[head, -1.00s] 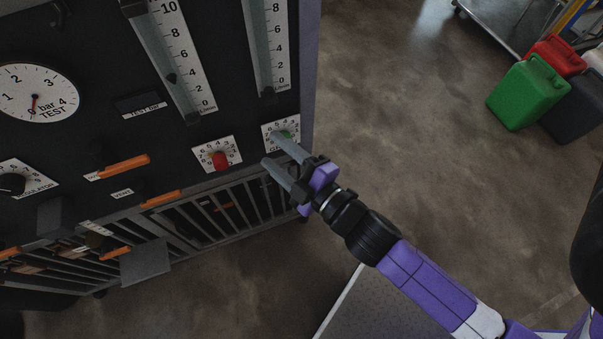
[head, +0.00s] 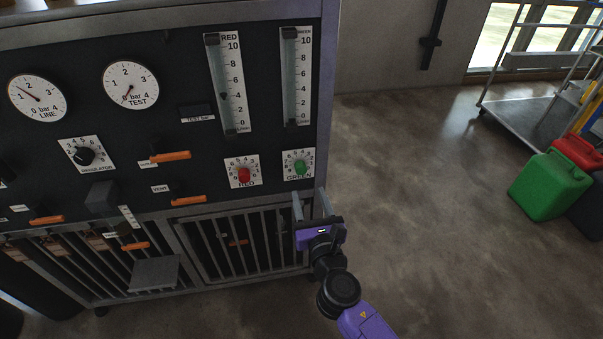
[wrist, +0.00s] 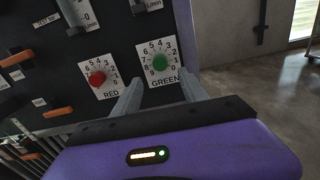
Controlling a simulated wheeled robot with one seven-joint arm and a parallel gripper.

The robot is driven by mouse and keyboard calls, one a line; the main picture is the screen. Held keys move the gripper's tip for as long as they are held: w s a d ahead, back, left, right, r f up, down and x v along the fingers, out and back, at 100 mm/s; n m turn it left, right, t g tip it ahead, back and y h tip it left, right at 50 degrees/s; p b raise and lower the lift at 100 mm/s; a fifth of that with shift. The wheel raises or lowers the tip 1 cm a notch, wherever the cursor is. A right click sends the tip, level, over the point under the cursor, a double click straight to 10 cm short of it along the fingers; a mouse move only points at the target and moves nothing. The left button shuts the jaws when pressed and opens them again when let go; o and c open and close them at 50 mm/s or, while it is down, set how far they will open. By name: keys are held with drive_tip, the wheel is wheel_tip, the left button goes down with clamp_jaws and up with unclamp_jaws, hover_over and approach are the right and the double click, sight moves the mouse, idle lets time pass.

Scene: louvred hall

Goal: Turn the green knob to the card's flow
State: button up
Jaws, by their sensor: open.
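The green knob (head: 299,168) sits on a white numbered dial labelled GREEN, low at the right edge of the black panel. It also shows in the wrist view (wrist: 159,62), between and beyond my fingertips. My gripper (head: 309,193) is open and empty, just below and in front of this knob, apart from it. The green flow tube (head: 296,75) stands above the knob; its float is hard to make out, with a dark shape near the bottom. I cannot make out a card with a flow written on it.
The red knob (head: 244,175) is close on the left, below the red flow tube (head: 224,85), whose float is near 4. Orange-handled valves (head: 188,199) lie further left. Barred doors (head: 235,245) are below. Open floor lies right, before a green canister (head: 543,187).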

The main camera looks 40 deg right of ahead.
sight(301, 171)
drive_tip(key=shift+x, duration=5)
drive_tip(key=shift+c, duration=0.4)
clamp_jaws()
drive_tip(key=shift+n, duration=0.3)
